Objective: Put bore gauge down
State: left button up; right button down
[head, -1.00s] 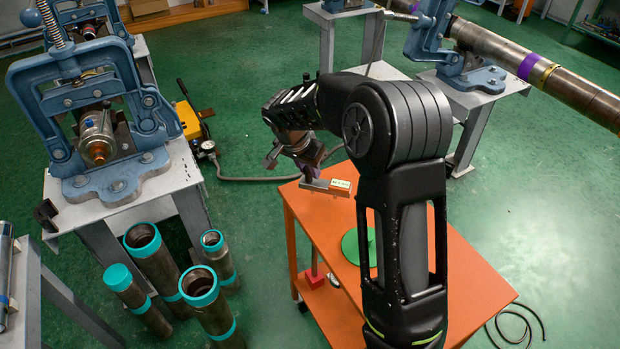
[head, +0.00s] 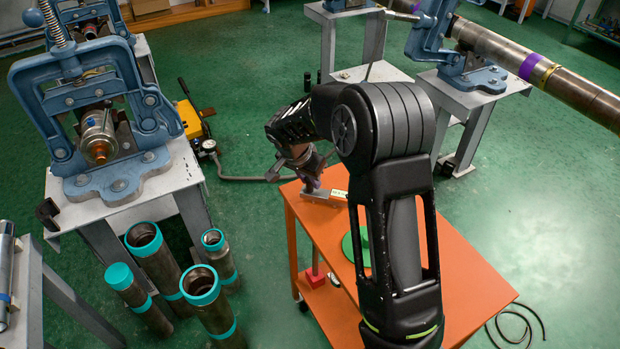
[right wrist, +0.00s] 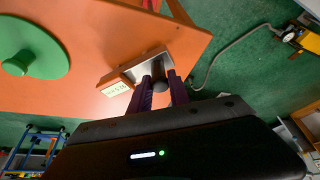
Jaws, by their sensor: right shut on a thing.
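The bore gauge (head: 322,196) is a small grey block with a pale labelled face at one end. It is at the far left part of the orange cart top (head: 440,262). My right gripper (head: 312,184) is shut on it from above. In the right wrist view the gauge (right wrist: 135,72) sits between the purple fingers (right wrist: 155,88), low over or touching the orange top; I cannot tell which. Its label faces the camera. My left gripper is not in view.
A green disc with a knob (right wrist: 38,55) lies on the cart top. A blue pipe vise (head: 95,110) on a stand is at left, with several teal-ringed pipes (head: 205,290) below it. A yellow pump (head: 190,118) with a hose is on the floor. The cart's front right is clear.

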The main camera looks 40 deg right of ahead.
jog(key=c, duration=1.2)
grip_release()
jog(key=shift+c, duration=0.2)
jog(key=shift+r+p, duration=0.25)
jog(key=shift+p, duration=0.1)
jog(key=shift+a+r, duration=0.2)
jog(key=shift+r, duration=0.05)
jog(key=b+v, duration=0.2)
jog(key=v, duration=0.9)
jog(key=shift+s, duration=0.1)
